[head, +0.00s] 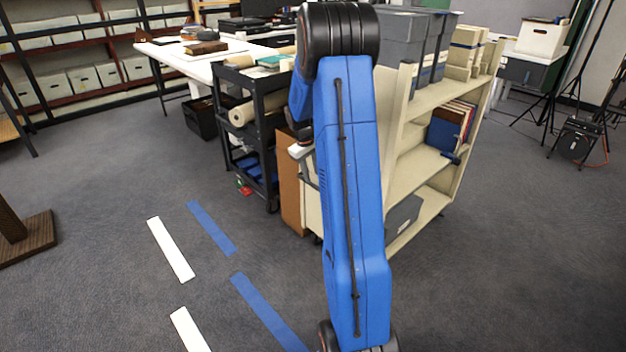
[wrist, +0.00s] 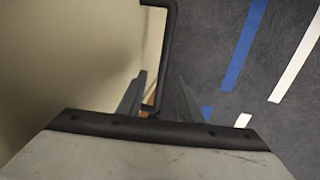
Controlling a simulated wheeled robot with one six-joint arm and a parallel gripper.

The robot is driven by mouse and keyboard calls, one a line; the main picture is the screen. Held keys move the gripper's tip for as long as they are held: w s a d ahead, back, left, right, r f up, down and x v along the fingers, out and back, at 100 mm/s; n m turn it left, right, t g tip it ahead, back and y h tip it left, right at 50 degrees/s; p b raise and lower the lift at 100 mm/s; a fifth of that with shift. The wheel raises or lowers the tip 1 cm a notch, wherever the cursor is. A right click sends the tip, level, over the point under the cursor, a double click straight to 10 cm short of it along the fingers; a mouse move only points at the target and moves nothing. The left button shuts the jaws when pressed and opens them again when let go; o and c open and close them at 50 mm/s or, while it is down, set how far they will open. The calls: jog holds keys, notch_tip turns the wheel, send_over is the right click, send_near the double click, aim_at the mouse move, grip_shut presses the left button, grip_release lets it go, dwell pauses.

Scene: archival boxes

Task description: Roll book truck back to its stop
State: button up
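The book truck (head: 418,172) is a cream shelf unit right of my blue arm in the head view. It carries grey boxes on top, books on the middle shelf and a grey box at the bottom. In the wrist view its cream end panel (wrist: 60,60) fills the left side. A black bar handle (wrist: 170,45) stands out from that panel. My gripper (wrist: 158,78) is at the handle's lower part, its fingers apart on either side of the bar, with gaps showing. In the head view my arm hides most of the gripper and handle. I cannot make out the stop.
A black cart (head: 262,135) with rolls stands left of the truck, a brown panel (head: 292,185) between them. Blue (head: 212,228) and white (head: 170,250) tape strips mark the open floor at left. A wooden base (head: 30,238) stands far left, tripods (head: 545,105) at right.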

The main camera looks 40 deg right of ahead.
notch_tip(320, 180, up, 13)
jog(key=a, duration=0.2)
jog(key=shift+a+f, duration=0.15)
jog(key=shift+a, duration=0.05)
dwell(0.4)
